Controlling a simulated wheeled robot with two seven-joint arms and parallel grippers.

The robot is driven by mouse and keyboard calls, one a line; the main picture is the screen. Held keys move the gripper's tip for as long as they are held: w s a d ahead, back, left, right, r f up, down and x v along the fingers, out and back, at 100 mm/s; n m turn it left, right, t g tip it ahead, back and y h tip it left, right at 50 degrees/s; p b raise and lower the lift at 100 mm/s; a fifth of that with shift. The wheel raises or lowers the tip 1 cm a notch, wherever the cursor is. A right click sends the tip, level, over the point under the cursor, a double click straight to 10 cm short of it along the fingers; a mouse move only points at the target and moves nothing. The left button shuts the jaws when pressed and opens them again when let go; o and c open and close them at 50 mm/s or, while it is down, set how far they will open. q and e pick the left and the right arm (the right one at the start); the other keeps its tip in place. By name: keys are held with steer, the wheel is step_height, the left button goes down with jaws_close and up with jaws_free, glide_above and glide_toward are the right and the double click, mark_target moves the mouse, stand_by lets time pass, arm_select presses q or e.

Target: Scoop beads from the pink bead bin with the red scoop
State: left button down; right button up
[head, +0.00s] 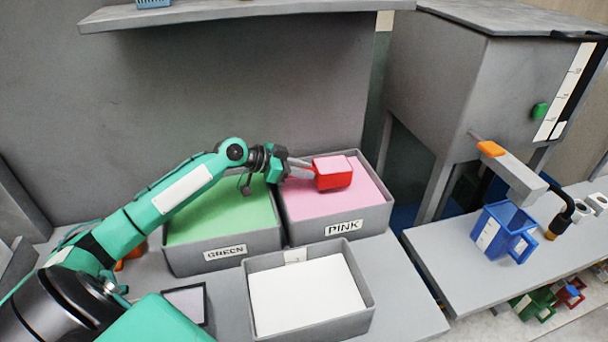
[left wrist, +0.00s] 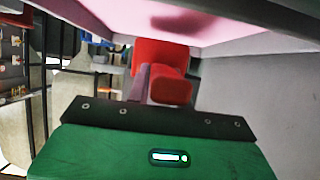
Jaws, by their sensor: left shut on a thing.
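The red scoop (head: 333,176) is over the pink bead bin (head: 338,226), near its back, with pink beads in its top. My left gripper (head: 306,169) is shut on the scoop's handle end at the scoop's left side. In the left wrist view the red scoop (left wrist: 160,58) shows beyond the gripper (left wrist: 150,85), close to a pink surface. Whether the scoop touches the beads in the bin is hard to tell. My right gripper is not in view.
The green bead bin (head: 222,252) stands left of the pink one, and a bin of white beads (head: 312,325) stands in front. A blue jug (head: 503,232) is on the right bench (head: 445,268). A grey press (head: 470,80) rises behind. A shelf (head: 240,12) hangs above.

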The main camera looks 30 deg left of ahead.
arm_select(q)
steer(key=shift+s+a+r, duration=0.1)
steer(key=shift+s+r, duration=0.05)
steer(key=shift+r, duration=0.5)
steer(key=shift+s+a+r, duration=0.1)
steer(key=shift+a+r, duration=0.05)
steer(key=shift+r, duration=0.5)
steer(key=shift+s+a+r, duration=0.1)
steer(key=shift+s+r, duration=0.05)
steer(key=shift+r, duration=0.5)
steer(key=shift+a+t+h, duration=0.1)
steer(key=shift+t+h, duration=0.2)
